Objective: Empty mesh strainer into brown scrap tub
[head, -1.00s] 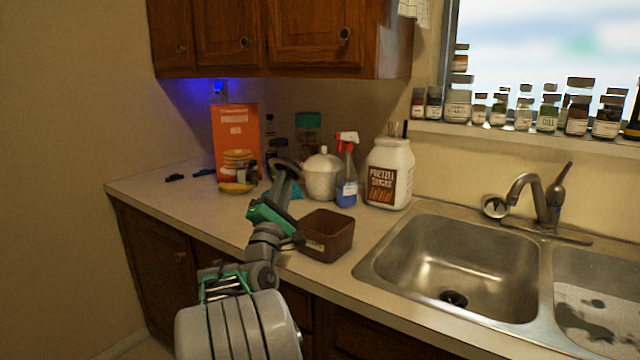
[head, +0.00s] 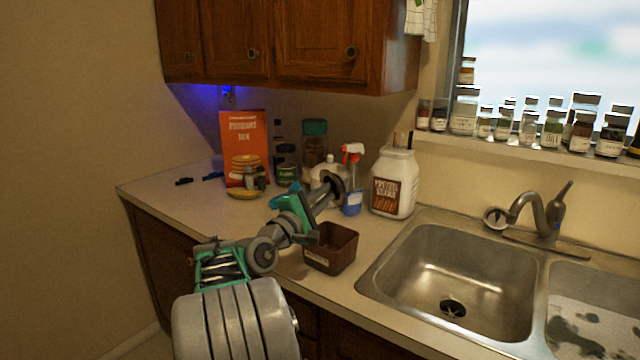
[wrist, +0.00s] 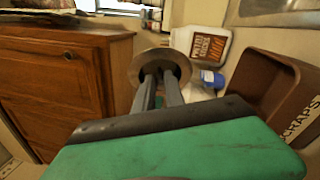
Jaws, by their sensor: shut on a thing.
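My gripper (head: 324,194) is shut on a round, dark-rimmed thing that looks like the mesh strainer (head: 334,181). In the wrist view my gripper (wrist: 165,78) reaches the back of this round grey-brown strainer (wrist: 140,66). Its mesh and any contents cannot be made out. The brown scrap tub (head: 331,257) stands upright and open at the counter's front edge, just below and in front of the strainer in the head view. In the wrist view the tub (wrist: 262,75), lettered SCRAPS, is to the right, apart from the strainer.
A spray bottle (head: 352,190), a pretzel jar (head: 394,185) and a partly hidden white pot (head: 322,168) stand behind my gripper. An orange box (head: 244,145) and small jars are at the back left. The sink (head: 462,270) lies right of the tub.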

